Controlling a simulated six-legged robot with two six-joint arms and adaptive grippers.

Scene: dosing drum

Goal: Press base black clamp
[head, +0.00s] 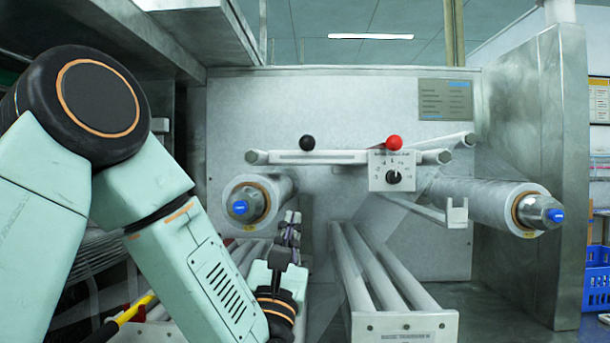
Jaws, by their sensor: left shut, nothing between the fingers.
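A black ball knob (306,143) stands on top of a pale horizontal bar (330,157) fixed to the grey back panel. A red ball knob (394,143) sits to its right, above a small white box with a black dial (394,177). My left arm comes in from the left, and its gripper (290,218) points up and away, below the black knob and right of the left roll. The gripper is shut and empty, apart from the knob in the picture. Which part is the base black clamp is not clear. My right gripper is not in view.
A film roll (270,196) sticks out at the left, and another roll (480,203) at the right. Pale parallel bars (375,270) run forward below. A metal wall (555,180) and a blue crate (596,280) stand at the right.

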